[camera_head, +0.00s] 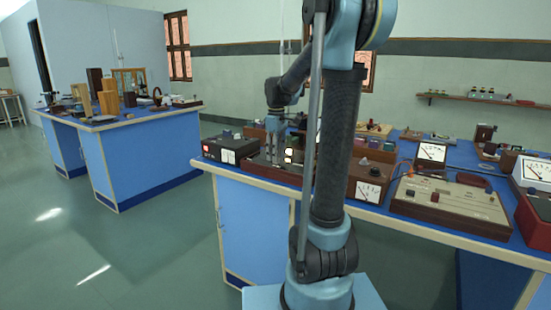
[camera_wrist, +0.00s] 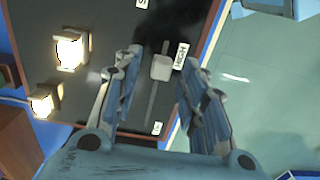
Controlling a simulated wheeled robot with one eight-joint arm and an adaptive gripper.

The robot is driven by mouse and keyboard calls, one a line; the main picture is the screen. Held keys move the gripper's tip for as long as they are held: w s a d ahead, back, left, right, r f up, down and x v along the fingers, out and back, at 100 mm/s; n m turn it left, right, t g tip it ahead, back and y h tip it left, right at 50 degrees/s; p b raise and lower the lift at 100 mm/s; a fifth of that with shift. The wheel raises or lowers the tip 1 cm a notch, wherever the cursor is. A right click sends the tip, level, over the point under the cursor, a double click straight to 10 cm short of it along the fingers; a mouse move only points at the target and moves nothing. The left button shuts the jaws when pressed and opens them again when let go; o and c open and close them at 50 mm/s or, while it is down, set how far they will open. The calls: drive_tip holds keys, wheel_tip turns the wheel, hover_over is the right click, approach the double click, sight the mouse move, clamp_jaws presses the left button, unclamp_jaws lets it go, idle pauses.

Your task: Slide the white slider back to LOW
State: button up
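The white slider (camera_wrist: 161,67) shows in the wrist view as a pale square knob on a dark panel (camera_wrist: 78,90). It sits at the upper end of a grey slot (camera_wrist: 151,108), beside the label HIGH (camera_wrist: 181,56). A second small label (camera_wrist: 157,128), too small to read, lies at the slot's lower end. My gripper (camera_wrist: 158,68) is open, with one finger on each side of the slider and a gap to both. In the head view my gripper (camera_head: 275,150) points down over the device at the near bench edge; the slider is too small to make out there.
Two lit lamps (camera_wrist: 70,50) (camera_wrist: 43,102) stand on the panel left of the slider. A black box (camera_head: 230,149) stands left of my gripper and a wooden meter box (camera_head: 370,182) to its right. The blue bench (camera_head: 255,220) ends close by, with open floor beyond.

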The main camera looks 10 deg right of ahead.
sight(254, 158)
drive_tip(key=shift+f, duration=0.8)
clamp_jaws()
drive_tip(key=w+a, duration=0.3)
drive_tip(key=a, duration=0.1)
drive_tip(key=w+a, duration=0.4)
drive_tip(key=shift+w+a+r, duration=0.1)
drive_tip(key=shift+w+a, duration=0.1)
drive_tip(key=shift+w, duration=0.05)
unclamp_jaws()
